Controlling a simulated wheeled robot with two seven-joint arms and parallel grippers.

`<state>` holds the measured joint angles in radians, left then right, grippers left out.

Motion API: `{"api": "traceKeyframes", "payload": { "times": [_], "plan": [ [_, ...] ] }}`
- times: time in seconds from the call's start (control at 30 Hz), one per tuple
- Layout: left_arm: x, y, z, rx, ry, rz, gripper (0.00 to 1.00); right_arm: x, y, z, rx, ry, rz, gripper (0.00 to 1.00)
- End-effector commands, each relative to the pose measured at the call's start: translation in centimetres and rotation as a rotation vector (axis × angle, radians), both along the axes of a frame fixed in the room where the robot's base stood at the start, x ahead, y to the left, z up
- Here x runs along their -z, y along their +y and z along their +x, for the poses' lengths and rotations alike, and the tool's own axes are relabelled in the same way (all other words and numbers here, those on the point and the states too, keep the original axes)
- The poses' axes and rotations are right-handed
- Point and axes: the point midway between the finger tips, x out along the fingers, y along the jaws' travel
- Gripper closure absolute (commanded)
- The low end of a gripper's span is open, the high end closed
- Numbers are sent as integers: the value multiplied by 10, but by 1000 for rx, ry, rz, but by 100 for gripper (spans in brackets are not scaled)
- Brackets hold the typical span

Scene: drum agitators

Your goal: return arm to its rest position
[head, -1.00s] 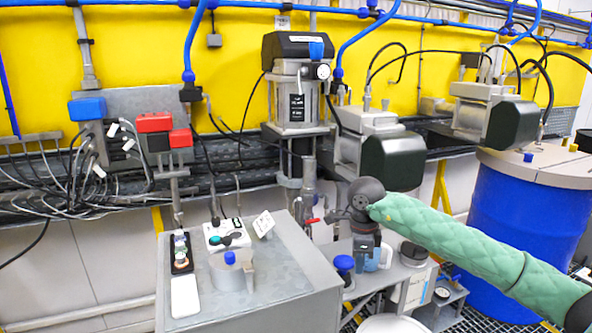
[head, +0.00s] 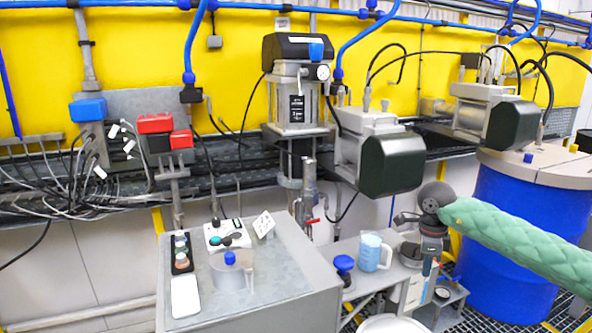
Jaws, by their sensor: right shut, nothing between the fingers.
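My right gripper (head: 429,270) is at the end of the green-sleeved arm that comes in from the right. It points down with its fingers close together and nothing seen between them. It hangs right of the light-blue jug (head: 374,252) on the low grey bench, apart from it, and in front of the blue drum's left side. The blue drum (head: 505,230) has a pale lid. Two agitator motors with black caps (head: 392,165) (head: 512,125) are above and behind the gripper. My left gripper is out of view.
A grey cabinet (head: 285,290) at front left bears a white pad (head: 185,297), a clear tub with a blue knob (head: 230,272) and a small instrument (head: 225,235). A blue-knobbed item (head: 344,266) stands beside the jug. A yellow wall with hoses and cables is behind.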

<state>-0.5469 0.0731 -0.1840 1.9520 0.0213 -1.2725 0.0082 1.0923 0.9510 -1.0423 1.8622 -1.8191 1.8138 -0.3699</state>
Motion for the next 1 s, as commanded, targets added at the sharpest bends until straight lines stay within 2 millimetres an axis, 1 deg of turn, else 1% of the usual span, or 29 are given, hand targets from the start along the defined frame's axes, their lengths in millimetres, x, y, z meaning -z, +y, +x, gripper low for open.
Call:
{"api": "traceKeyframes", "payload": {
  "times": [0.03,0.27,0.43,0.6,0.7,0.8,0.9,1.0],
  "plan": [
    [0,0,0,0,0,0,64,10,7,-2,1,5,40,100],
    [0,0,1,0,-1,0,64,44,43,-11,29,14,265,100],
    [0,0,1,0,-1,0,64,69,79,-21,93,26,503,100],
    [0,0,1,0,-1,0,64,86,111,-29,214,43,770,100],
    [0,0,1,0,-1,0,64,92,125,-31,306,51,917,100],
    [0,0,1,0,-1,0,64,95,133,-32,412,57,1058,100],
    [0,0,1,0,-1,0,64,98,135,-30,535,62,1191,100],
    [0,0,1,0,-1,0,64,102,132,-27,669,63,1312,100]
  ]
}}
